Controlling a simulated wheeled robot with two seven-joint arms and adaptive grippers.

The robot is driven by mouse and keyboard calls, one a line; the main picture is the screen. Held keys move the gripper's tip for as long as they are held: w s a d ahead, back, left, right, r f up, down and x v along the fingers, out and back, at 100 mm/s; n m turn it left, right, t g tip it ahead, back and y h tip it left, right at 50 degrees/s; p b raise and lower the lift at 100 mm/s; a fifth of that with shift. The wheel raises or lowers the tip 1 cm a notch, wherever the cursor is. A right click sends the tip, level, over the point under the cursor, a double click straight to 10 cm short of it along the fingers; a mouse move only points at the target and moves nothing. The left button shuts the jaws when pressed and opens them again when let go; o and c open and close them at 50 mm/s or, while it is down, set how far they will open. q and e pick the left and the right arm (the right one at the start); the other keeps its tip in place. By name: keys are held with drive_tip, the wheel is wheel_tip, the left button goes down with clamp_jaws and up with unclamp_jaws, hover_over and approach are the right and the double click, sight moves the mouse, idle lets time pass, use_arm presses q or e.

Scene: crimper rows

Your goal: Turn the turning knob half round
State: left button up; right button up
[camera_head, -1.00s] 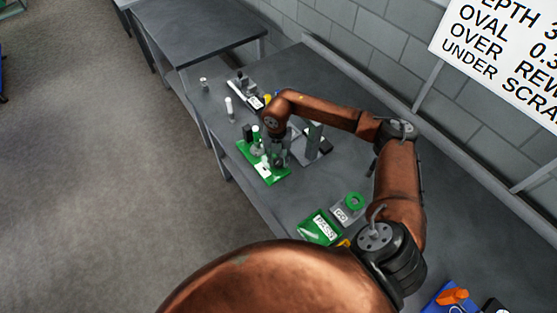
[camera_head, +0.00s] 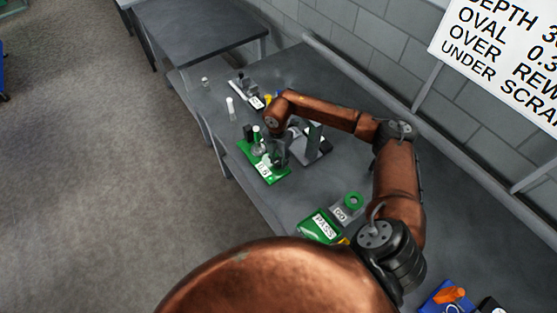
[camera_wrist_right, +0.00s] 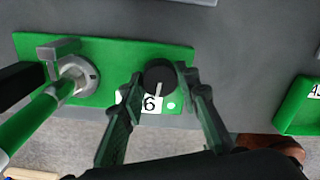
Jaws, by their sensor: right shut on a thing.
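The turning knob (camera_wrist_right: 159,75) is a dark round knob with a white pointer line, on a green base plate (camera_wrist_right: 112,50). In the right wrist view its line points down the picture, towards a white label showing a 6, partly hidden by a finger. My right gripper (camera_wrist_right: 164,84) has one finger on each side of the knob and is shut on it. In the head view the right gripper (camera_head: 278,160) is low over the green plate (camera_head: 283,180), and the knob is hard to make out there. My left gripper is not in view.
A grey post with a green-handled lever (camera_wrist_right: 75,75) stands on the same plate, left of the knob in the wrist view. In the head view a green PASS box (camera_head: 318,226) and a GO block with a green ring (camera_head: 352,201) stand nearer on the bench.

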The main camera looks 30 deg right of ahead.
sight(278, 161)
drive_tip(key=o, duration=1.2)
drive_tip(key=shift+c, duration=0.2)
wheel_tip(278, 161, up, 12)
drive_tip(key=shift+w, duration=0.15)
